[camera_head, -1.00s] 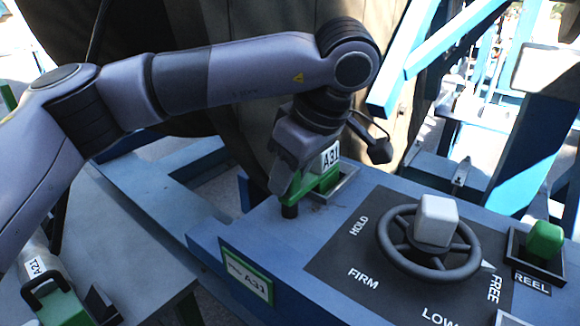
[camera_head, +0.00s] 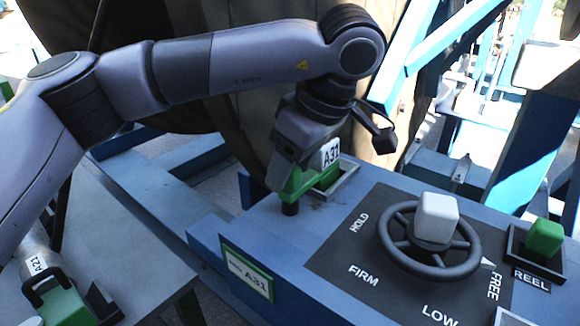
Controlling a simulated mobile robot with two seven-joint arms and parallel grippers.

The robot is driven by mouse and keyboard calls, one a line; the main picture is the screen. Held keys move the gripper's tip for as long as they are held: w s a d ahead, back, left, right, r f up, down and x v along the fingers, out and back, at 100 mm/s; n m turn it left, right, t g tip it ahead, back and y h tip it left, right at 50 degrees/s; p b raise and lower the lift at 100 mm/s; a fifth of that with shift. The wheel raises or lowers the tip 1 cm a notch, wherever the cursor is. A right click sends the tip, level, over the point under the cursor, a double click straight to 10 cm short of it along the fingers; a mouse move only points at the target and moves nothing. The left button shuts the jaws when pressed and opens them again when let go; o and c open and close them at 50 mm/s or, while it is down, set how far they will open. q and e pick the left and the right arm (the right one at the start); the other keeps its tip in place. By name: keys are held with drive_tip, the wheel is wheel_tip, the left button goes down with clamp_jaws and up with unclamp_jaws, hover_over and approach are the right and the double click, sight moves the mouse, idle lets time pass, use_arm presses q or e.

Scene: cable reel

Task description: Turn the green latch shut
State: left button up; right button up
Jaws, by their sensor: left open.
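The green latch (camera_head: 323,180) sits on the blue console next to a shallow grey-rimmed recess. It carries a white block labelled A31 (camera_head: 330,152) and has a dark post at its near left end. My left gripper (camera_head: 287,180) reaches down from above at the latch's left end. It is open, with its fingers at the green part; whether they touch it is hidden by the gripper body. My right gripper is not in view.
Right of the latch is a dark wheel (camera_head: 412,245) with a white knob, on a panel marked HOLD, FIRM, LOW and FREE. A green REEL button (camera_head: 545,238) stands at far right. An A31 plate (camera_head: 246,273) is on the console's front. A green-and-white A21 part (camera_head: 62,305) lies lower left.

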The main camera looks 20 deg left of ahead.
use_arm(q)
drive_tip(key=v, duration=0.6)
drive_tip(key=shift+r, duration=0.15)
drive_tip(key=shift+s, duration=0.1)
